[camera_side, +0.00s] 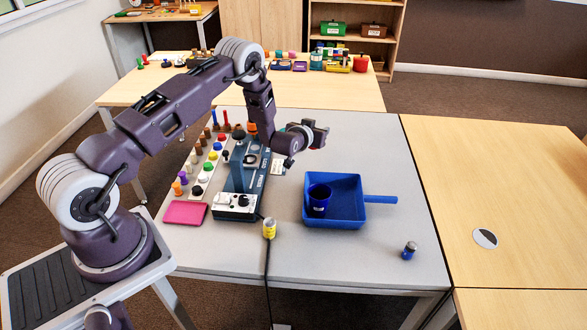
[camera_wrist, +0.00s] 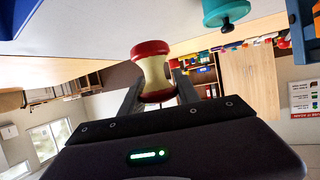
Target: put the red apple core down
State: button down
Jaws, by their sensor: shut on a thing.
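The red apple core (camera_wrist: 153,72) shows in the wrist view, with red ends and a pale, narrow middle. It sits between the two fingers of my gripper (camera_side: 318,134), which is shut on it. In the side view my gripper is raised above the grey table (camera_side: 375,150), behind the blue tray. The core is mostly hidden there by the gripper, and I cannot make out its shape. It is held clear of the table.
A blue tray (camera_side: 347,215) with a side handle holds a dark blue cup (camera_side: 319,197). A small blue jar (camera_side: 409,251) stands front right. The right side is largely clear.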

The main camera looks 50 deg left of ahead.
jog(key=s+n+g+y, duration=0.7)
jog(key=s+n, duration=0.1)
jog(key=s, duration=0.9)
jog(key=f, duration=0.9)
jog(key=shift+s+a+f, duration=0.1)
jog(key=shift+a+f, duration=0.05)
jog(key=shift+a, duration=0.05)
jog(key=shift+f, duration=0.15)
jog(key=c, duration=0.9)
grip_release()
